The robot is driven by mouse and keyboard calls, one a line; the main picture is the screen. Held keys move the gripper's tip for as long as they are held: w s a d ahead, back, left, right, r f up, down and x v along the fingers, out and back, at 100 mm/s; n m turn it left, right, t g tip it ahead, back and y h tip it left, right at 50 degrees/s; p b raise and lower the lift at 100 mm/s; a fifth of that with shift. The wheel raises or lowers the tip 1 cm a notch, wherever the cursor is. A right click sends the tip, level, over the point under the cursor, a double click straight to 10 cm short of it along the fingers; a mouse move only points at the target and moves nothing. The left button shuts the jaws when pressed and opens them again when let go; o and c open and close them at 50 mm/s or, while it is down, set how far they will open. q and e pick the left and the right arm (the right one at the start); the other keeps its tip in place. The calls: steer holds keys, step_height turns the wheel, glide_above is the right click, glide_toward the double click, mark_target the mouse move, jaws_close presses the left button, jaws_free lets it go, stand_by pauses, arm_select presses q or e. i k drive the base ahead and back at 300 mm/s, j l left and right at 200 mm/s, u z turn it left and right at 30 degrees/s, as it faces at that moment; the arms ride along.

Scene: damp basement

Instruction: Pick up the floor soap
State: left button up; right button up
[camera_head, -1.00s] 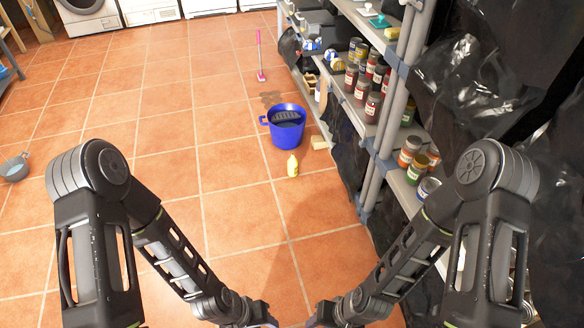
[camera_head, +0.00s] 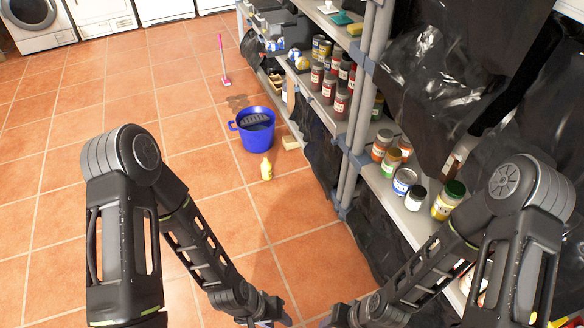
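A small yellow bottle (camera_head: 266,168), which looks like the floor soap, stands upright on the tiled floor just in front of a blue bucket. My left gripper (camera_head: 282,318) is at the bottom edge of the view, nearer to me than the bottle and well apart from it. Its fingers are mostly cut off, so its opening is unclear. My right arm comes in from the right, and its gripper end (camera_head: 335,320) is also cut off at the bottom edge. Nothing is seen held in either.
The blue bucket (camera_head: 256,130) stands behind the bottle, with a tan block (camera_head: 290,143) beside it. A grey shelf (camera_head: 385,181) with jars and cans runs along the right. A pink-handled mop (camera_head: 224,62) stands farther back. Floor left of the bottle is clear.

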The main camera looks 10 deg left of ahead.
mark_target(266, 173)
steer(key=i+j+z, duration=0.5)
steer(key=j, duration=0.2)
steer(key=i+j+z, duration=0.25)
steer(key=i+j, duration=0.2)
steer(key=j, duration=0.2)
steer(key=i+j, duration=0.2)
steer(key=j, duration=0.25)
steer(key=i+j+z, duration=0.1)
steer(key=j, duration=0.3)
steer(key=i+j, duration=0.3)
steer(key=j, duration=0.15)
steer(key=i+j, duration=0.15)
steer(key=j, duration=0.3)
steer(key=i+j, duration=0.2)
steer(key=j, duration=0.25)
steer(key=i+j+z, duration=0.1)
steer(key=j, duration=0.3)
steer(key=i+j, duration=0.25)
steer(key=j, duration=0.2)
